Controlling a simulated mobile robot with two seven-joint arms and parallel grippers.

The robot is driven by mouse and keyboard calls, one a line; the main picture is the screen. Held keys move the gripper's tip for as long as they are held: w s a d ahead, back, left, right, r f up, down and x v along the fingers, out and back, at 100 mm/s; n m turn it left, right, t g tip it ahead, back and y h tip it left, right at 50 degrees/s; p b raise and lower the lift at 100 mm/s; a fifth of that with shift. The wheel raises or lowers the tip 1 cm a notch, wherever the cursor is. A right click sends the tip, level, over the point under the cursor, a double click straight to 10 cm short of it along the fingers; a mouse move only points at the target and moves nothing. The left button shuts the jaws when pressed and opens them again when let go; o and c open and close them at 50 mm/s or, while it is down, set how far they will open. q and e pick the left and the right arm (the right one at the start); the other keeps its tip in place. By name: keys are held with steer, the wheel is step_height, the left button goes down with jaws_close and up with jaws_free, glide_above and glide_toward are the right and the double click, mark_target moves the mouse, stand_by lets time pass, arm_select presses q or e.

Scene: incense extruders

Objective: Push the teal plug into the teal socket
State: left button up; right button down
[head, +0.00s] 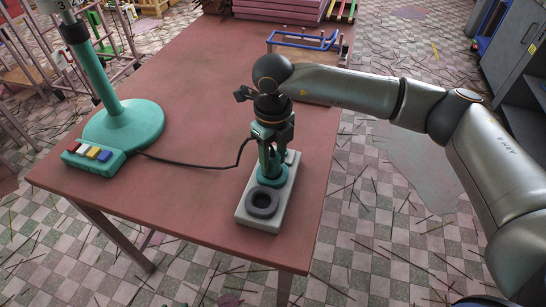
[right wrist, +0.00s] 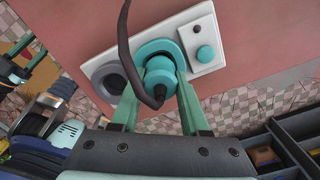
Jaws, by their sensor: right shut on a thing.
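The teal plug (right wrist: 160,76) has a black cable running out of its back. My right gripper (head: 270,158) points down over the white socket panel (head: 247,213) and is shut on the plug, with one finger on either side in the right wrist view (right wrist: 156,80). The teal socket (right wrist: 151,49) shows as a ring just behind the plug; it also shows under the gripper in the head view (head: 270,181). The plug is at the socket, but I cannot tell how deep it sits. My left gripper is not in view.
A dark grey socket (head: 262,202) is at the panel's near end. The black cable (head: 195,165) runs left to a teal box with coloured buttons (head: 94,157), by a teal stand (head: 124,124). A blue-railed rack (head: 303,41) stands behind. The table's near left is clear.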

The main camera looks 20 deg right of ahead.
steer(key=shift+f+b, duration=0.4)
steer(key=shift+f, duration=0.1)
steer(key=shift+c, duration=1.6)
jaws_free()
steer(key=shift+r, duration=0.15)
